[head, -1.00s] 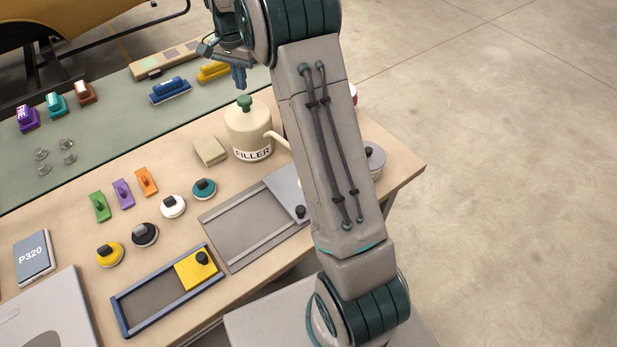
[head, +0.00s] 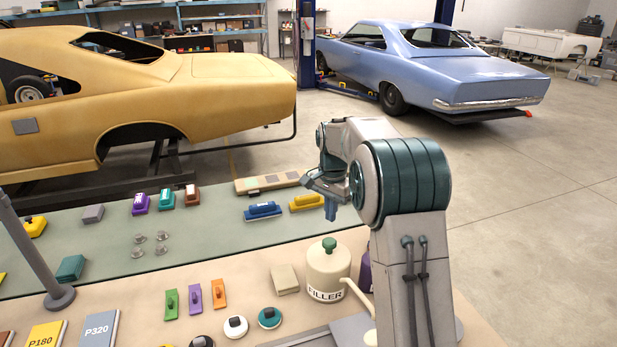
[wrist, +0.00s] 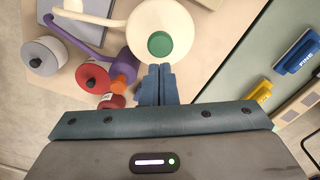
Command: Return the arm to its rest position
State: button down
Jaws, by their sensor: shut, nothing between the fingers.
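My gripper (head: 331,208) hangs from my bent arm above the right part of the table, near the cream filler can (head: 328,270). In the wrist view my gripper (wrist: 158,85) has its two blue fingers together with nothing between them. The filler can's green cap (wrist: 160,44) is just beyond the fingertips in that view. I cannot tell the height between them. My forearm and elbow rise at the right of the head view and hide part of the table there.
A blue block (head: 262,211) and a yellow block (head: 306,202) lie on the green mat (head: 100,250) close to my gripper. A red container (wrist: 93,77) and a grey one (wrist: 45,55) stand beside the can. Open floor lies to the right.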

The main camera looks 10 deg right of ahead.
jog(key=s+r+n+t+b, duration=0.1)
jog(key=s+r+n, duration=0.2)
jog(key=s, duration=0.9)
jog(key=s+r+n+t+b, duration=0.2)
jog(key=s+r+n, duration=0.15)
jog(key=s, duration=0.85)
jog(key=s+f+n, duration=0.3)
jog(key=s+f, duration=0.2)
jog(key=s, duration=0.5)
jog(key=shift+t+b, duration=0.35)
jog(key=shift+t, duration=0.05)
jog(key=shift+a, duration=0.1)
